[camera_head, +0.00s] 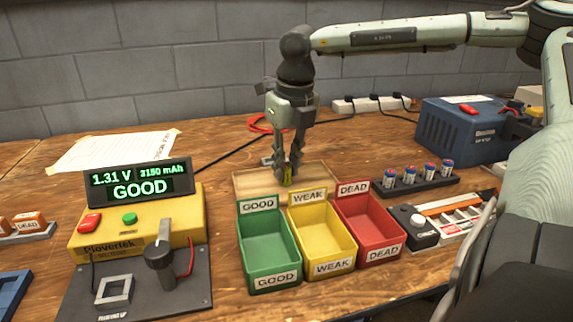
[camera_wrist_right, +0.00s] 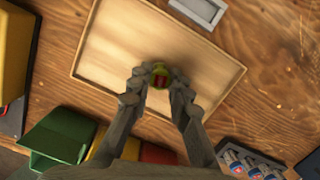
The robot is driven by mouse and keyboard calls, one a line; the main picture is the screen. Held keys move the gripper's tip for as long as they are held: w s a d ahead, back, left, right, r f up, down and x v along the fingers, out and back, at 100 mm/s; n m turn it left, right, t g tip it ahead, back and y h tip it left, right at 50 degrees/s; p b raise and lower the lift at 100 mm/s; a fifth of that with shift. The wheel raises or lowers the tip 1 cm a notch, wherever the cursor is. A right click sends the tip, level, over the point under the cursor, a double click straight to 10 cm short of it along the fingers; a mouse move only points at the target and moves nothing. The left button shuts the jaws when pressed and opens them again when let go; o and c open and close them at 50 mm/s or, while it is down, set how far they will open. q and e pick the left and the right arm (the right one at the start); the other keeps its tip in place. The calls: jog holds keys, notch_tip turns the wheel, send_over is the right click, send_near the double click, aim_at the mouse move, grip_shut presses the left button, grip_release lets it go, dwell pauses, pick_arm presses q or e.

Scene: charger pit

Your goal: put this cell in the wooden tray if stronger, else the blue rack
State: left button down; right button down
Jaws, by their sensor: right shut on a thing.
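My right gripper (camera_head: 286,172) is shut on a yellow-green cell (camera_head: 288,177). It holds the cell upright over the shallow wooden tray (camera_head: 241,184), behind the coloured bins. I cannot tell whether the cell touches the tray floor. The yellow tester (camera_head: 110,235) reads 1.31 V, 3150 mAh, GOOD on its display (camera_head: 139,184). A blue rack (camera_head: 12,290) is partly visible at the lower left. My left gripper is not in view.
Green (camera_head: 268,250), yellow (camera_head: 325,240) and red (camera_head: 372,230) bins labelled GOOD, WEAK and DEAD stand in front of the tray. A dark rack (camera_head: 420,184) of several cells is to the right. A blue charger box (camera_head: 462,130) stands behind it. Paper (camera_head: 115,151) lies at the back left.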

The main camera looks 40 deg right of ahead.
jog(key=shift+f, duration=0.1)
jog(key=c, duration=1.3)
grip_release()
jog(key=shift+r+p, duration=1.6)
jog(key=shift+r, duration=1.95)
jog(key=shift+a+f, duration=0.1)
